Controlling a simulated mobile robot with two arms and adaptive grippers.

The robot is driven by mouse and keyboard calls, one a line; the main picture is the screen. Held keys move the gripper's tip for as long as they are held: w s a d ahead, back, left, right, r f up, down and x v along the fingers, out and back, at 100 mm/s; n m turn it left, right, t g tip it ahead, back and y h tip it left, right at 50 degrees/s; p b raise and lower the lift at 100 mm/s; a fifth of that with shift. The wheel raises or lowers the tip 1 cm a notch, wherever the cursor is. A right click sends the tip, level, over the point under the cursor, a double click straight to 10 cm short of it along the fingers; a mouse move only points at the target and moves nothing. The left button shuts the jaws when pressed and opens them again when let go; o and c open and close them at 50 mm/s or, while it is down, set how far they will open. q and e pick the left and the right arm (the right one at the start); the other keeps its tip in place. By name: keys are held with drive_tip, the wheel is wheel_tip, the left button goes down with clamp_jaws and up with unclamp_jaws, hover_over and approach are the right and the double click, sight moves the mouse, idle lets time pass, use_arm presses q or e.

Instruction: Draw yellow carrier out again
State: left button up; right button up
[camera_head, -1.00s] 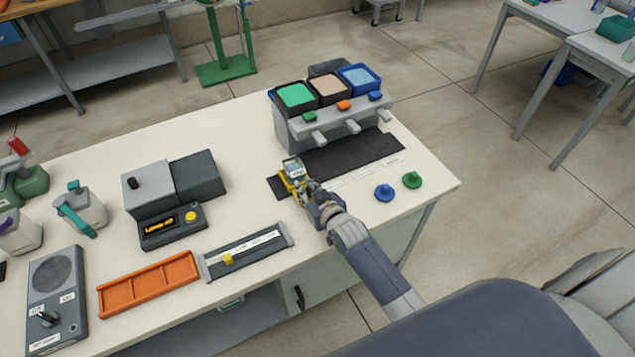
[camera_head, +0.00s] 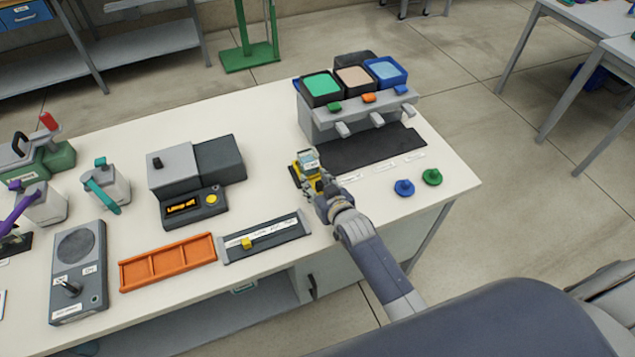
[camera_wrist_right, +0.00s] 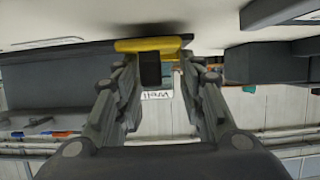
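The yellow carrier (camera_head: 306,168) is at the left end of the black mat, with a pale, clear-looking block on its top. In the right wrist view the yellow carrier (camera_wrist_right: 150,44) lies across the fingertips, and a dark tab below it sits between the fingers. My right gripper (camera_head: 316,182) reaches in from the lower right and appears shut on the carrier. In the right wrist view the right gripper (camera_wrist_right: 160,70) has its fingers on both sides of the tab; finger contact is hard to see. My left gripper is not in view.
The grey dosing station (camera_head: 350,118) with green, beige and blue tubs stands behind the black mat (camera_head: 372,150). Blue (camera_head: 404,187) and green (camera_head: 432,177) knobs lie at right. The lamp box (camera_head: 185,205) reads off. An orange tray (camera_head: 168,262) and grey slide rail (camera_head: 275,240) lie in front.

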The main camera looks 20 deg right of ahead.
drive_tip(key=shift+d, duration=0.1)
drive_tip(key=shift+s, duration=0.25)
drive_tip(key=v, duration=1.1)
drive_tip(key=shift+s+r, duration=0.2)
drive_tip(key=shift+r, duration=0.05)
